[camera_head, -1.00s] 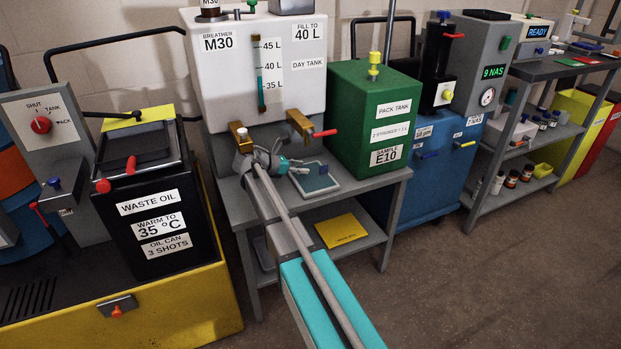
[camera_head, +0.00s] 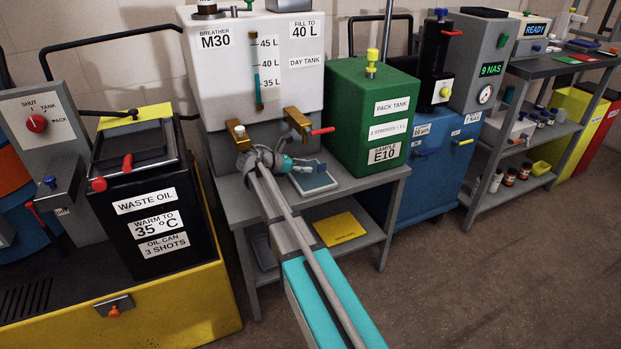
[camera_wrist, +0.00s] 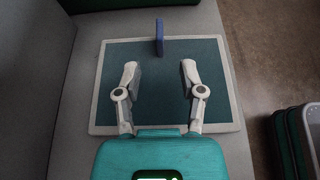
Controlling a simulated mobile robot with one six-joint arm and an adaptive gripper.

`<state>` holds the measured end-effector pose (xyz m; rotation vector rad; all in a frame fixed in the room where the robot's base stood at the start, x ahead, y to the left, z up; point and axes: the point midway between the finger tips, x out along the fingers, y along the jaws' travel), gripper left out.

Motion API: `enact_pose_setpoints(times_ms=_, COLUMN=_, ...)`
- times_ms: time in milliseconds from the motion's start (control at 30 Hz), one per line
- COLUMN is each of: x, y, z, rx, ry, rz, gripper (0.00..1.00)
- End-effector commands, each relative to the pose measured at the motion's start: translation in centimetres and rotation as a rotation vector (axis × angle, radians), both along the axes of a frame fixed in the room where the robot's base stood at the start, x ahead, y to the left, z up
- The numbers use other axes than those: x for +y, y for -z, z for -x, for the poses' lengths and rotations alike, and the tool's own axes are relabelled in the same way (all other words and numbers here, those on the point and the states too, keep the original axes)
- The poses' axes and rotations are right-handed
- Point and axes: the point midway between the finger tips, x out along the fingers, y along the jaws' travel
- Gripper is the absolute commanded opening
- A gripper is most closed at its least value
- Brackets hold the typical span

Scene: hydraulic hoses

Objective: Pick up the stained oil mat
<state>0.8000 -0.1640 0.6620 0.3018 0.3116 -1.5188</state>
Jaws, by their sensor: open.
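The oil mat is a dark teal rectangle with a pale border (camera_wrist: 95,112), lying flat on the grey bench top. A small upright blue tab (camera_wrist: 159,38) stands at its far edge in the wrist view. I cannot make out stains on it. In the head view part of the mat (camera_head: 314,184) shows below the day tank. My gripper (camera_wrist: 159,72) is open and empty over the mat, its two fingers apart and short of the tab, roughly in line with it. I cannot tell the exact height of the fingertips above the mat.
The white day tank (camera_head: 270,95) with brass taps (camera_head: 297,121) stands behind the mat. The green pack tank (camera_head: 350,120) stands close on the right. A yellow mat or sheet (camera_head: 341,228) lies on the lower shelf. The black waste oil bin (camera_head: 120,182) is at left.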

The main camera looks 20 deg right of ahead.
Motion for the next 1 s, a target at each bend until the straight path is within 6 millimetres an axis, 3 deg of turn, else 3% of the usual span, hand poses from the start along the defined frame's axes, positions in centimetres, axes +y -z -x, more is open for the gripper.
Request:
enact_pose_setpoints(times_ms=433, x=-4.6, y=2.1, z=-0.2, rx=0.0, ry=-0.001, rz=0.0, gripper=0.51)
enact_pose_setpoints(times_ms=1000, x=-4.9, y=2.1, z=-0.2, rx=0.0, ry=-0.002, rz=0.0, gripper=0.51)
